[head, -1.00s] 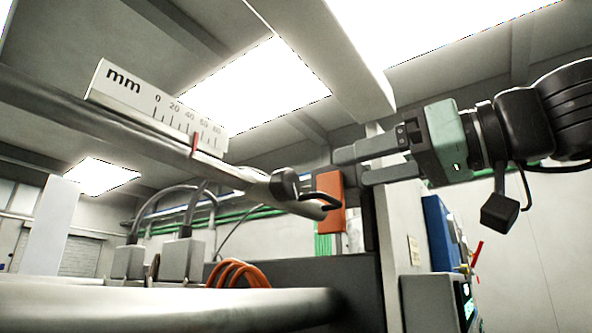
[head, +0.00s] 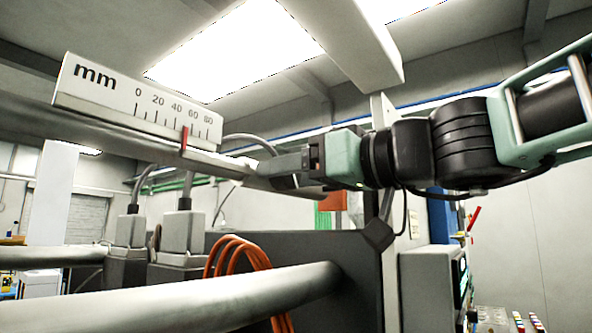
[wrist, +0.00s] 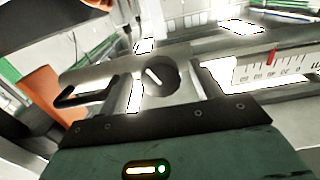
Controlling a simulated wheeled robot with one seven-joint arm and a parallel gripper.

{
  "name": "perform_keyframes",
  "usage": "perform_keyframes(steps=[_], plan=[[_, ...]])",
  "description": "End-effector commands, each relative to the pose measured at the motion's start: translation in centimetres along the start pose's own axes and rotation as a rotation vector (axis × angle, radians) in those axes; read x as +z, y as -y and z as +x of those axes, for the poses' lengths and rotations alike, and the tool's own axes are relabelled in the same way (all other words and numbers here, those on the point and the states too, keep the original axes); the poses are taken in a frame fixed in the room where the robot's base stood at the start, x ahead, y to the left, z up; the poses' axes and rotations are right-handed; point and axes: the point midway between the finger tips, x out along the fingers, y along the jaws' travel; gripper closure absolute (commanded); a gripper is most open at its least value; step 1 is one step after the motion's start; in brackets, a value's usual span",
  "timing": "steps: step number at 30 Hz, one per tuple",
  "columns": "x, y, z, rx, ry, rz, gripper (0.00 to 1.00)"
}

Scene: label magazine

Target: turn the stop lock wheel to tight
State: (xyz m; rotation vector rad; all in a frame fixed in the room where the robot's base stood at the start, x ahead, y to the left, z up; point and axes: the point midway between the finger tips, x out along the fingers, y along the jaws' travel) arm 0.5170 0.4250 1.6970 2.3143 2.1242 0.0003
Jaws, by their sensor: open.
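The stop lock wheel (wrist: 162,74) is a dark round knob with a pale bar-shaped mark on its face, on the metal stop bar (head: 215,165). In the wrist view it lies between the two fingers of my gripper (wrist: 170,82), with gaps visible on both sides. In the head view my gripper (head: 262,170) is at the right end of the bar and hides most of the wheel. The gripper is open. A black bent handle (wrist: 82,96) lies left of the left finger in the wrist view. I cannot tell how tight the wheel is.
A white mm scale (head: 130,105) stands along the bar, with a red pointer (head: 184,140) between 40 and 60. An orange block (head: 335,201) is behind the gripper. Orange cables (head: 240,255) and a thick metal roller (head: 250,295) lie below.

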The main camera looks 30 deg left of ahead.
Motion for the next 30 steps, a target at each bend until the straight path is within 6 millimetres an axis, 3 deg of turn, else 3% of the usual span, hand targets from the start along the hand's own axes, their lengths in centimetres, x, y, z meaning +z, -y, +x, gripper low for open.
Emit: perform_keyframes(steps=[1,5,17,30], plan=[[0.00,0.00,-0.01,0.000,0.000,0.000,0.44],[-0.01,0.00,-0.02,0.000,0.000,0.000,0.80],[0.16,-0.01,-0.05,0.001,-0.001,0.049,0.80],[0.27,-0.03,-0.11,0.002,-0.003,0.381,0.80]])
